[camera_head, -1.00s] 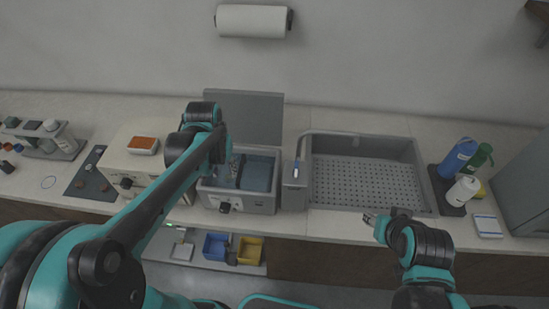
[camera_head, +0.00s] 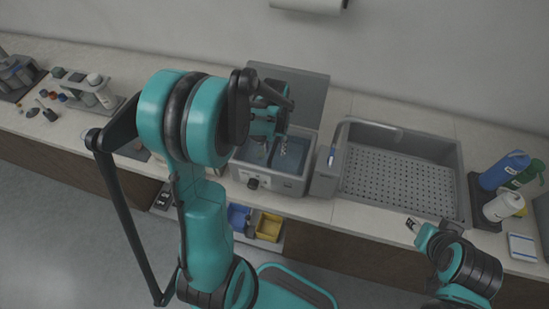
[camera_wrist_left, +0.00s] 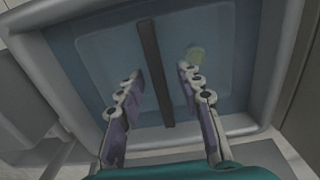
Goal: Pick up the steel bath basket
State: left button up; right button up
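The bath (camera_head: 270,181) is a grey box with an open lid, left of the sink. The wrist view shows its inside, with bluish liquid and a dark straight bar (camera_wrist_left: 152,60) across the middle, which looks like the steel bath basket's handle. A paler rounded outline under the liquid may be the basket body; its mesh cannot be made out. My left gripper (camera_head: 279,146) is over the bath, pointing down. In the wrist view (camera_wrist_left: 160,85) its fingers are apart, one on each side of the bar. My right gripper (camera_head: 413,225) is by the sink's front edge, too small to judge.
The raised lid (camera_head: 301,92) stands behind the bath. A grey sink (camera_head: 458,180) with a perforated floor is to the right. Bottles (camera_head: 503,172) stand at the far right. A vial rack (camera_head: 85,88) is at left. Blue and yellow bins (camera_head: 269,227) sit below the counter.

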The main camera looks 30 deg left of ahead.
pick_arm(q)
grip_shut()
